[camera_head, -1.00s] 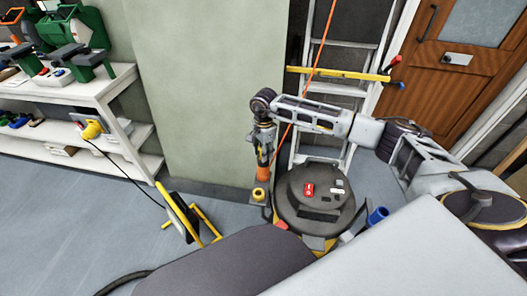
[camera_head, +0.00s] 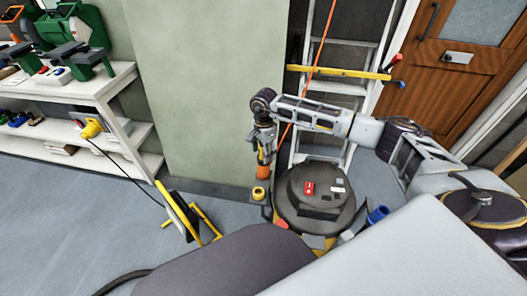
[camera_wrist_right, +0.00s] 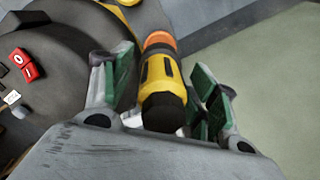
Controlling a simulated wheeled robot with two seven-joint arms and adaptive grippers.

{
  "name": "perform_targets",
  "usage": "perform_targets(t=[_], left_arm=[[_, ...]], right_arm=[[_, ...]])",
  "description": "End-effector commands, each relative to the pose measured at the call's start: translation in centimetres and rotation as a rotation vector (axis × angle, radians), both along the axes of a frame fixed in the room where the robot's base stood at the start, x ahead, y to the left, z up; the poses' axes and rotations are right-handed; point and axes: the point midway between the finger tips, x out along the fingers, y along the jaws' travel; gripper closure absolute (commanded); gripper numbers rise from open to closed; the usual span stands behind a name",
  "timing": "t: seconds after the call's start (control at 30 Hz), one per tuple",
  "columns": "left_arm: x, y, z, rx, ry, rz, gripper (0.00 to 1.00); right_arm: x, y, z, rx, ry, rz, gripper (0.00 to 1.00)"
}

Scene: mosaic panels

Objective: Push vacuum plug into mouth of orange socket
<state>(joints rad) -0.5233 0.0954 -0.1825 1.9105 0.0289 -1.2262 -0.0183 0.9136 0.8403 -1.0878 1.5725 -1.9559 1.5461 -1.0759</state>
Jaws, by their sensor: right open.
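My right gripper (camera_head: 263,150) is low beside the vacuum, pointing down. In the right wrist view its green-padded fingers (camera_wrist_right: 165,88) stand open on both sides of a yellow and black plug (camera_wrist_right: 164,75), with small gaps beside it. The orange socket (camera_wrist_right: 159,40) shows at the plug's far end, in line with it; it also shows below the fingers in the head view (camera_head: 263,171). Plug and socket look end to end; I cannot tell how deep the plug sits. My left gripper is not in view.
The round dark vacuum (camera_head: 314,197) with a red switch (camera_head: 309,188) stands right of the gripper. A yellow round part (camera_head: 259,193) is just below it. A pale column (camera_head: 205,90) rises behind. A yellow stand (camera_head: 186,212) and white shelves (camera_head: 125,125) are left.

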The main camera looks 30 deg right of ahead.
Motion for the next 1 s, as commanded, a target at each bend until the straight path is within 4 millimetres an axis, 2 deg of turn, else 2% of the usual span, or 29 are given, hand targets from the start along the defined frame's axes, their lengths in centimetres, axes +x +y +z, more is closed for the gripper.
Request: perform_targets(t=[0.27,0.47,1.0], left_arm=[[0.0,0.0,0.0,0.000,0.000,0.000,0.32],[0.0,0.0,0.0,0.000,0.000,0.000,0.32],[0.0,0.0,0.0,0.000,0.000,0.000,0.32]], right_arm=[[0.0,0.0,0.3,0.000,0.000,0.000,0.41],[0.1,-0.1,1.8,0.000,-0.002,0.000,0.41],[0.3,-0.2,9.5,0.001,-0.002,0.000,0.41]])
